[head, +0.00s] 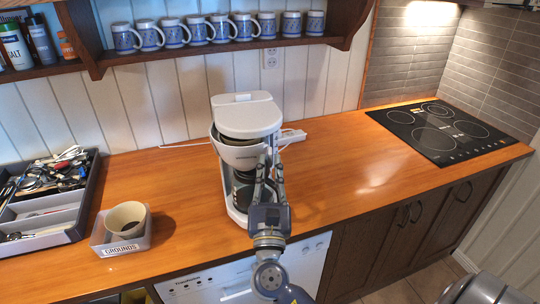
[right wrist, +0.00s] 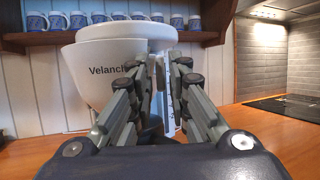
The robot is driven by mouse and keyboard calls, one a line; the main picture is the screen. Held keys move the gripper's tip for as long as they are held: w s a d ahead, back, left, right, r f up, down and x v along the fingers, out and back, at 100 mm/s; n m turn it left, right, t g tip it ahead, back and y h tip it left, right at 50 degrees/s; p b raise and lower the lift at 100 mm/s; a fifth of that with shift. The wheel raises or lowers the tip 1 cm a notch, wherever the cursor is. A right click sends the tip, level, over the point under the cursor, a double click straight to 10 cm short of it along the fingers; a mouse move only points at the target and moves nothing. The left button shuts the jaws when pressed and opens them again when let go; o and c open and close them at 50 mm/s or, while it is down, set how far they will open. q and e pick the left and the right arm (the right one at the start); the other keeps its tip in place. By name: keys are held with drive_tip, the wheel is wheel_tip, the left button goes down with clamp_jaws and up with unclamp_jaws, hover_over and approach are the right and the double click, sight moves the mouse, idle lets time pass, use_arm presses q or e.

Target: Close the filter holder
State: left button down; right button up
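The white coffee maker (head: 246,110) stands on the counter in the head view. Its white filter holder (head: 238,156) sticks out at the front under the lid, with a dark gap along its upper rim. In the right wrist view the filter holder (right wrist: 100,68) is a big tapered cup with lettering, left of and behind the fingers. My right gripper (head: 269,168) is upright at the holder's right side, its fingers partly apart with a narrow gap between them. It also shows in the right wrist view (right wrist: 166,68). I cannot tell whether it touches the holder. My left gripper is not in view.
A grey box (head: 131,238) labelled GROUNDS, with a beige round cup inside, stands left of the coffee maker. A utensil tray (head: 76,233) is at far left. A cooktop (head: 437,130) is at the right, with clear counter before it. A mug shelf (head: 212,47) hangs above.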

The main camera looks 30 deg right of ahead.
drive_tip(key=shift+x, duration=0.95)
drive_tip(key=shift+c, duration=0.6)
drive_tip(key=shift+s, duration=0.1)
clamp_jaws()
drive_tip(key=d+y, duration=0.1)
drive_tip(key=w+d+n+t, duration=0.1)
drive_tip(key=d, duration=0.1)
drive_tip(key=d+y, duration=0.1)
drive_tip(key=d, duration=0.1)
drive_tip(key=shift+w+d+r+n+t+y, duration=0.1)
drive_tip(key=shift+w+n+t+y, duration=0.2)
drive_tip(key=shift+w+t, duration=0.1)
drive_tip(key=shift+o, duration=0.6)
unclamp_jaws()
drive_tip(key=shift+d, duration=0.15)
